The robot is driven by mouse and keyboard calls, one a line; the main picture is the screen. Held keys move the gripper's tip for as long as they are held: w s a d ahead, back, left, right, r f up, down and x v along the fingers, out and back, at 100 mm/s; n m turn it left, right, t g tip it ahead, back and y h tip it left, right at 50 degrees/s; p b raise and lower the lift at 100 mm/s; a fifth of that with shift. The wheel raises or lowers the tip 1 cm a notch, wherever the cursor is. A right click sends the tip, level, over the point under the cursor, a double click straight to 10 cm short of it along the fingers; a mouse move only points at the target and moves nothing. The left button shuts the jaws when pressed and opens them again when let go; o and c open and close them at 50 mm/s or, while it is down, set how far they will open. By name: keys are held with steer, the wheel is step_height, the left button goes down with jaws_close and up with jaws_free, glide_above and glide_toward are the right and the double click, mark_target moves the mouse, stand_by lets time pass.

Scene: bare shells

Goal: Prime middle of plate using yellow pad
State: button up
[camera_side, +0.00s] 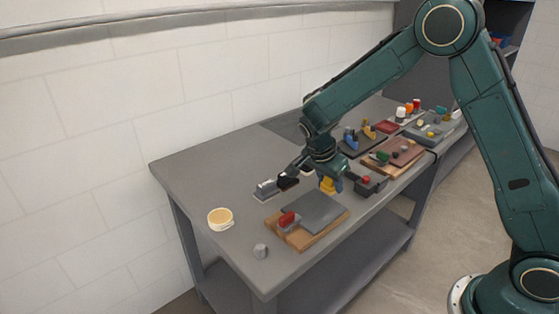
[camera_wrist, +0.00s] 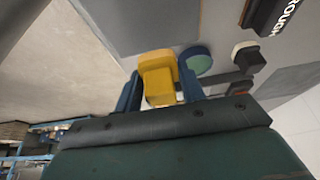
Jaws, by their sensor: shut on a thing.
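My gripper (camera_side: 332,181) is above the bench, just beyond the far edge of the grey plate (camera_side: 318,211) in the side view. It is shut on the yellow pad (camera_side: 326,184). In the wrist view the yellow pad (camera_wrist: 157,72) sits between the two blue fingers of my gripper (camera_wrist: 159,84). The plate lies flat on a wooden board (camera_side: 301,241), with a red-topped clamp (camera_side: 287,220) at its near left corner. I cannot tell whether the pad touches anything below it.
A dark block marked ROUGH (camera_wrist: 277,14) and a teal disc (camera_wrist: 196,60) show in the wrist view. More boards with fixtures (camera_side: 395,157) fill the bench's far end.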

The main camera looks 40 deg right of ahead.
mark_target(326, 187)
steer(key=shift+f, duration=0.85)
steer(key=shift+a+f, duration=0.4)
steer(key=shift+f, duration=0.25)
steer(key=shift+a, duration=3.75)
steer(key=shift+d, duration=4.2)
steer(key=shift+s, duration=0.35)
steer(key=shift+s+a, duration=0.1)
steer(key=shift+a, duration=4.05)
steer(key=shift+d, duration=4.1)
steer(key=shift+r, duration=4)
